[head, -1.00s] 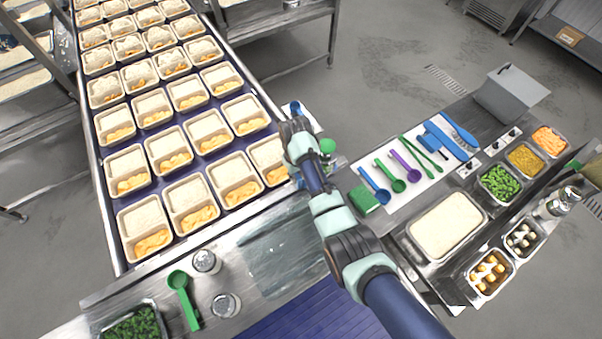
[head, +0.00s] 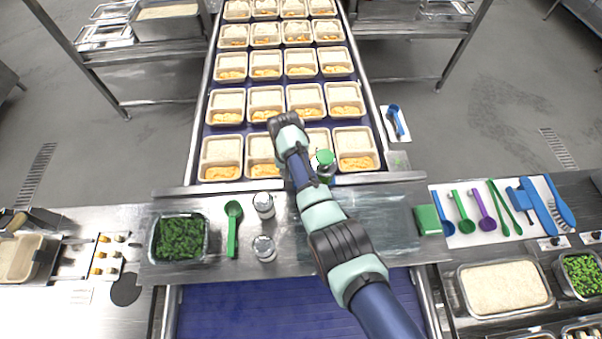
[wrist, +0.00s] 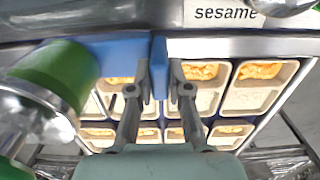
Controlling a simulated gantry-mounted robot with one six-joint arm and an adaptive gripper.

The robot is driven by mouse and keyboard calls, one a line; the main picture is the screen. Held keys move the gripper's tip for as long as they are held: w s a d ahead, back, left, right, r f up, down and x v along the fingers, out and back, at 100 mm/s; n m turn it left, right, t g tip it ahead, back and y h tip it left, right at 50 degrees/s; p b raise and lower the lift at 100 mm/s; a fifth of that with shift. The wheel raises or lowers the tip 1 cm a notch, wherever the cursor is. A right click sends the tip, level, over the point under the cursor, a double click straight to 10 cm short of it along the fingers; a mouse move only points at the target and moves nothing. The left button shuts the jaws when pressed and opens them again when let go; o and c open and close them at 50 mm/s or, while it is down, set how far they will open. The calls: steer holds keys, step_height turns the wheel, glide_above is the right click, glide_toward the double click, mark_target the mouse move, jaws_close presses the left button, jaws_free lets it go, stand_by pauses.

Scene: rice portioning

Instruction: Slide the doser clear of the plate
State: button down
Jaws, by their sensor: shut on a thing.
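The doser has a green cap (wrist: 62,75), a shiny clear or metal part at the left, and a blue part (wrist: 125,52) in the wrist view. My gripper (wrist: 161,82) is shut at the blue part, fingers a small gap apart. A grey face with a "sesame" label (wrist: 226,13) lies just beyond; I cannot tell whether it belongs to the doser. In the head view the doser's green top (head: 325,157) shows right of my wrist, over the nearest row of plates (head: 219,157). My fingertips are hidden there. The plates hold rice and orange food.
Two shakers (head: 264,205) and a green spoon (head: 232,228) stand or lie on the steel ledge near my arm. A tray of greens (head: 179,238) is at left. Coloured spoons lie on a white mat (head: 470,238) at right. A blue scoop (head: 393,120) lies beside the conveyor.

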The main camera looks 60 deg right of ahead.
steer(key=shift+w+a, duration=0.25)
steer(key=shift+w, duration=0.15)
steer(key=c, duration=1.1)
jaws_free()
step_height(320, 180, up, 12)
